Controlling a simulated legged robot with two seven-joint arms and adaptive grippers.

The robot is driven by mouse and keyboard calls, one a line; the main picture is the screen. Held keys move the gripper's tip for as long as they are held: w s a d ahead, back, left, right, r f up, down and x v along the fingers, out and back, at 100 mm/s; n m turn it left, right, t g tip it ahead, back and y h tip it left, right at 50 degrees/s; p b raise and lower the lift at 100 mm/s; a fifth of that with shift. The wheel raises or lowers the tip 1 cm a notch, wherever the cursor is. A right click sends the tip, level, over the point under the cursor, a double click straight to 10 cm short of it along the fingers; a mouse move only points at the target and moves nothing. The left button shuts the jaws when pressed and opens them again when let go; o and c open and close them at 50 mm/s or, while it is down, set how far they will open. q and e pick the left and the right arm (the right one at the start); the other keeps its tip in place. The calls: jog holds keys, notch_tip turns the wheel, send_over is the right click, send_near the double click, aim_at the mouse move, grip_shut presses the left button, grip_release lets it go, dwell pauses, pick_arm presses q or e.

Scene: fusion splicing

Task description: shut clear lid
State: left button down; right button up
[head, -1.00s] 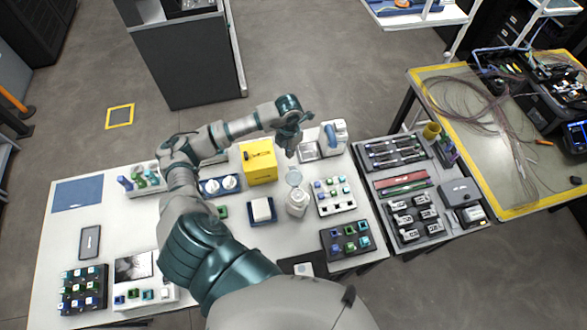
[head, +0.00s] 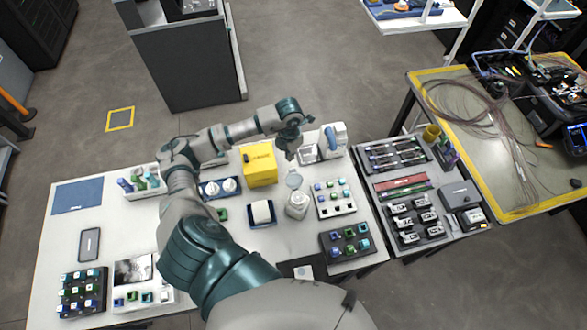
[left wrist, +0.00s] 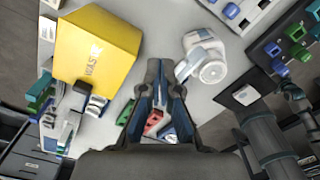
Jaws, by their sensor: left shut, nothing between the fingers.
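A white bottle (head: 297,205) stands on the white table, right of its middle. A pale, see-through round lid (head: 294,180) sits tilted up at the bottle's far side, and appears open. In the left wrist view the bottle (left wrist: 213,73) is right of my fingers, with the lid (left wrist: 198,38) beside its top. My left gripper (head: 291,156) points down beyond the lid in the head view, apart from it. Its fingers are together and empty, as the left wrist view (left wrist: 162,68) also shows.
A yellow waste box (head: 259,165) stands left of my gripper. A small silver device (head: 309,153) and a white-blue bottle (head: 333,140) are to its right. A white rack of small blocks (head: 335,197) lies right of the bottle. A white pad (head: 262,212) lies to its left.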

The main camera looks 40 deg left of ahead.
dwell(0.4)
pick_arm(q)
notch_tip(320, 180, down, 3)
jog(key=b, duration=0.3)
jog(key=shift+f, duration=0.2)
dwell(0.5)
jog(key=shift+s+d+p, duration=0.3)
jog(key=shift+s+d, duration=0.5)
jog(key=shift+d, duration=0.2)
jog(key=shift+s+d+f+p, duration=0.15)
jog(key=shift+s+d, duration=0.8)
jog(key=shift+d, duration=0.25)
jog(key=shift+s+d+f+p, duration=0.1)
jog(key=shift+s+d+p, duration=0.05)
jog(key=shift+s+d, duration=0.9)
notch_tip(320, 180, up, 7)
jog(key=p, duration=0.4)
jog(key=shift+w, duration=0.15)
jog(key=shift+d, duration=0.1)
